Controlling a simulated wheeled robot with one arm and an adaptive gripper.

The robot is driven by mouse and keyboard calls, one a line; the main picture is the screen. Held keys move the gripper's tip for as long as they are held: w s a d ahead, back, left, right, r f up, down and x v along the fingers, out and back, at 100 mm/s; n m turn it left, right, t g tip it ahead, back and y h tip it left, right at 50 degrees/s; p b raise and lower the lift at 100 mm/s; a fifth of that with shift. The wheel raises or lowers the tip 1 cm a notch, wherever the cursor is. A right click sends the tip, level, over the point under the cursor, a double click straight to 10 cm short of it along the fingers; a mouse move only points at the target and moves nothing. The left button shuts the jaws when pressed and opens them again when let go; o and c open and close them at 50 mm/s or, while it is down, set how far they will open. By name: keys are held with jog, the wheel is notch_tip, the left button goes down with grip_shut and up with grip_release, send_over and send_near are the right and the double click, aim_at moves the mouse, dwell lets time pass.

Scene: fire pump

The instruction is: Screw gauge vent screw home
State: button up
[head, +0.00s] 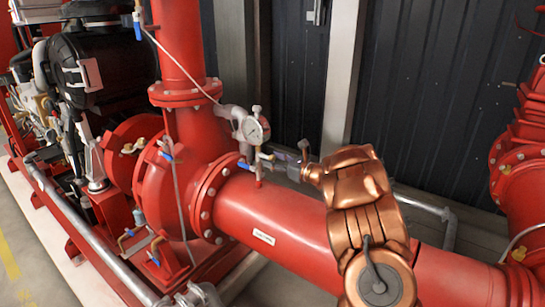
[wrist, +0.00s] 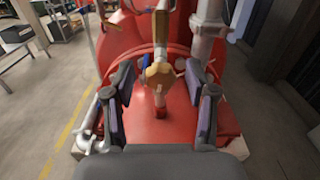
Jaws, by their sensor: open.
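A round white-faced gauge (head: 252,130) stands on a slim brass fitting (head: 257,158) above the large red horizontal pipe (head: 275,222). A small pale knob (head: 257,109) tops the gauge; I cannot tell whether this is the vent screw. In the wrist view, my gripper (wrist: 160,82) is open, one finger on each side of a brass body (wrist: 158,74). Gaps show between the fingers and the brass, and nothing is gripped. The gauge face and any screw thread are hidden there.
The red pump casing (head: 168,190) and a vertical red pipe (head: 180,45) stand left of the gauge. A thin grey line (head: 170,55) runs down toward it. A pale post (head: 345,75) and dark wall (head: 430,80) are behind. Blue-handled valves (head: 138,218) sit low at left.

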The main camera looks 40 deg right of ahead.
jog(key=shift+w+a, duration=0.15)
jog(key=shift+w, duration=0.25)
grip_shut()
